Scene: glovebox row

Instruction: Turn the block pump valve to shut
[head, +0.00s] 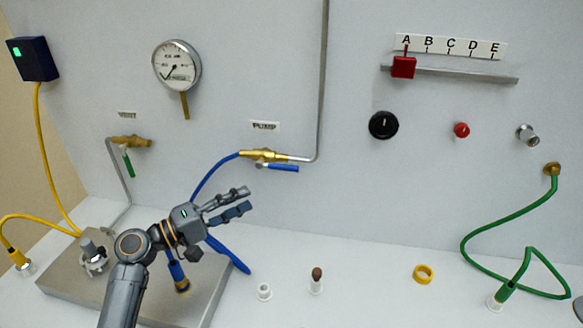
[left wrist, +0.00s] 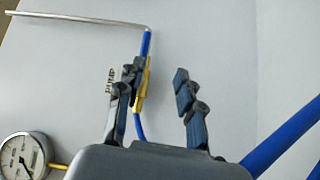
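The pump valve has a brass body (head: 264,155) on the back wall under the PUMP label (head: 264,126). Its blue handle (head: 284,167) points right, roughly along the grey pipe. My left gripper (head: 247,199) is open and empty, below and left of the handle and apart from it. In the left wrist view my open left gripper (left wrist: 157,75) has the brass valve body (left wrist: 146,82) partly behind its left finger. The blue handle (left wrist: 147,44) shows beyond the fingertips there. My right gripper is not in view.
A blue hose (head: 213,172) runs from the valve down behind my left gripper. The vent valve's green handle (head: 128,164) hangs down at left. A gauge (head: 177,67) is above. A white stopper (head: 264,291), a brown-topped piece (head: 317,280) and a yellow ring (head: 423,273) stand on the floor.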

